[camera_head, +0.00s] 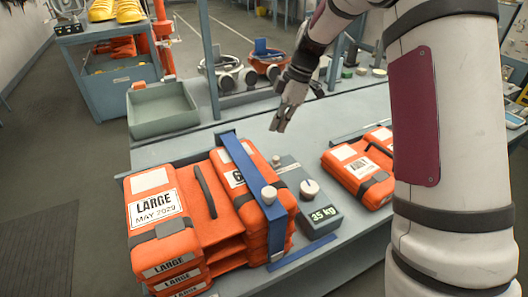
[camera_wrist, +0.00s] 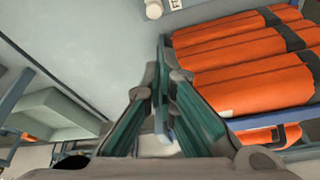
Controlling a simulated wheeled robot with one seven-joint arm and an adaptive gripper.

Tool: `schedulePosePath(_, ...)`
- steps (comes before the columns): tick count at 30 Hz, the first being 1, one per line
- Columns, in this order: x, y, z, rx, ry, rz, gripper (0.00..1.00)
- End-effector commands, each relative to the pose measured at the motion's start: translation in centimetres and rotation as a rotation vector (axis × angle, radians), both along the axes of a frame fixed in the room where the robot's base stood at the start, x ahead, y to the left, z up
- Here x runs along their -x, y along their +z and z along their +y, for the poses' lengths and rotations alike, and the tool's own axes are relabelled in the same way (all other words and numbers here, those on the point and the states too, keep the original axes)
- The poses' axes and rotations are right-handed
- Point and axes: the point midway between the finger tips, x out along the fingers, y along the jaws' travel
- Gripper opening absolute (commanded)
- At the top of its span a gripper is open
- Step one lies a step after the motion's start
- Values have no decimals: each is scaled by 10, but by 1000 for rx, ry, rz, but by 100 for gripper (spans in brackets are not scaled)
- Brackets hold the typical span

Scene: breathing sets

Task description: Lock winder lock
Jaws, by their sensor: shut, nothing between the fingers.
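A grey box marked "35 kg" (camera_head: 315,212) sits on the bench beside a stack of orange packs (camera_head: 208,207). It has a pale round knob (camera_head: 309,187) on top. A blue band (camera_head: 245,170) crosses the stack, and a second pale knob (camera_head: 268,194) is by it. I cannot tell which part is the winder lock. My gripper (camera_head: 279,127) is shut and empty above the bench, behind the box and apart from it. In the wrist view its fingers (camera_wrist: 161,85) are together, with orange packs (camera_wrist: 240,65) at right and a pale knob (camera_wrist: 153,10) at top.
More orange packs (camera_head: 360,165) lie to the right of the box. An empty grey-green tray (camera_head: 162,110) stands at the back left. Two round bowl-like items (camera_head: 222,73) are behind a rail at the bench's back. The bench surface around my gripper is clear.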

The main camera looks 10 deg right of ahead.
Motion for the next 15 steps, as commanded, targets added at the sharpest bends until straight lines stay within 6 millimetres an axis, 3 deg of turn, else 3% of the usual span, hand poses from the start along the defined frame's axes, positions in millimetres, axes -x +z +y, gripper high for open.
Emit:
schedulePosePath(5,-12,-20,-1,-15,58,-4,0)
schedulePosePath(15,-13,-22,-1,-17,69,-7,0)
